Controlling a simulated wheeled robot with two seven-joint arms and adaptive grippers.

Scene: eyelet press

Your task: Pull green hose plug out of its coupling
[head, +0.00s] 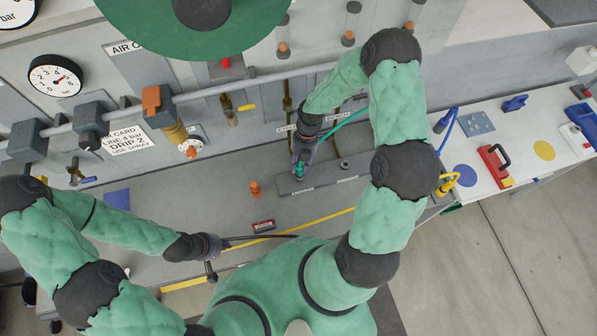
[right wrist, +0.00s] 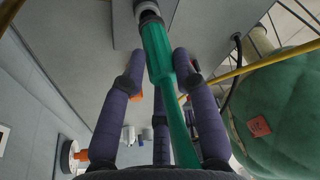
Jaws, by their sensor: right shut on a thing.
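The green hose plug (right wrist: 158,55) lies between the purple fingers of my right gripper (right wrist: 155,75), which is shut on it. In the right wrist view the plug's tip meets the grey ring of its coupling (right wrist: 149,12); how deep it sits I cannot tell. In the head view my right gripper (head: 301,163) points down over the grey coupling bar (head: 325,183), with a bit of the green plug (head: 299,171) showing below it. The green hose (head: 345,122) trails up to the right. My left gripper (head: 209,250) is low near the bench's front edge, away from the bar; its fingers are unclear.
An orange-topped peg (head: 255,188) stands left of the bar, and a small red-and-black label (head: 263,226) lies in front. A second, empty-looking coupling (head: 345,164) is on the bar. Pipes and valves (head: 90,140) line the back. A white table (head: 500,150) with tools is at right.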

